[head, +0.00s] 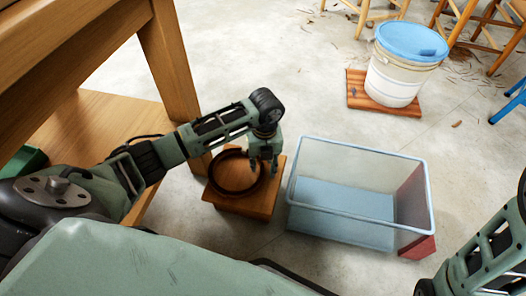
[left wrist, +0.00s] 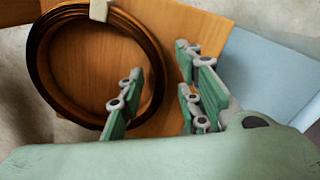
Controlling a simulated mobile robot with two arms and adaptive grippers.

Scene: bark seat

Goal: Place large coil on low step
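The large coil, a dark brown ring (head: 211,179), lies flat on the low step, a small wooden block (head: 250,206). In the left wrist view the coil (left wrist: 42,75) has a pale band at its top edge, with the wooden step (left wrist: 200,25) under it. My left gripper (head: 263,165) is above the coil's right side, fingers pointing down. In the left wrist view its fingers (left wrist: 160,95) are spread apart with the coil's right edge between them, and no grip shows. Of my right arm only links show at the lower right; its gripper is out of frame.
A clear-walled bin with a blue floor (head: 345,205) stands just right of the step. A wooden bench (head: 175,65) is at the left. A blue-lidded white bucket (head: 395,75) stands on a wooden board behind. The concrete floor between is clear.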

